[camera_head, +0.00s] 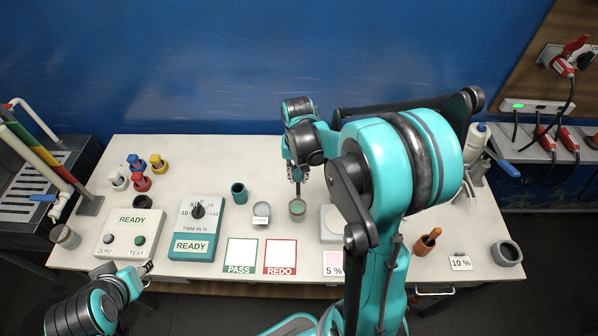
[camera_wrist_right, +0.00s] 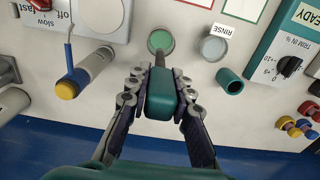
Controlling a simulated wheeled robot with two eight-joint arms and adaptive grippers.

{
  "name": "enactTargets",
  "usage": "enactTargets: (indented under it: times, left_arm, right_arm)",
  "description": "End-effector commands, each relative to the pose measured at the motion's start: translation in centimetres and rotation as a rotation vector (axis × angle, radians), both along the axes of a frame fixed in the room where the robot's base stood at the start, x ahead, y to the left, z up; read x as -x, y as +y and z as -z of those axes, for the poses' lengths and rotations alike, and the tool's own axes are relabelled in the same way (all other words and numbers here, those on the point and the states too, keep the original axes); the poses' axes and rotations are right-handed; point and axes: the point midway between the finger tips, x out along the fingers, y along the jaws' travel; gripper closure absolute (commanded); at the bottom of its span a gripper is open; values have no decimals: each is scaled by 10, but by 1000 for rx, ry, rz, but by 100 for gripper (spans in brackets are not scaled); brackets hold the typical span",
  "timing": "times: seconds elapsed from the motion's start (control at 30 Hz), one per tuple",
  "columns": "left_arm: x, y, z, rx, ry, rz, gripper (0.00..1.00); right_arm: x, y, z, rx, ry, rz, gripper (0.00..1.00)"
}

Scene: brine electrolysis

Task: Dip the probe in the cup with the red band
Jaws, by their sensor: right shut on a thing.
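My right gripper (camera_head: 297,177) is shut on the teal handle of the probe (camera_wrist_right: 165,98), which also shows below the fingers as a dark stem (camera_head: 297,189) in the head view.
Beside the cup stand a grey cup labelled RINSE (camera_wrist_right: 213,46) and a teal holder (camera_head: 238,193). PASS (camera_head: 240,254) and REDO (camera_head: 281,255) cards lie in front. My right arm hides part of the table.

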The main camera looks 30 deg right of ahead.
Motion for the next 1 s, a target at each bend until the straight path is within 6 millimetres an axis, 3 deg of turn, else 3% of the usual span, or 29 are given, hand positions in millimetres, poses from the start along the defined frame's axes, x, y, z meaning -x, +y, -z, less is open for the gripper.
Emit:
enactTargets:
  times: [1.0]
  left_arm:
    - [0, 0, 61, 0, 0, 0, 60]
  right_arm:
    - [0, 0, 77, 0, 0, 0, 100]
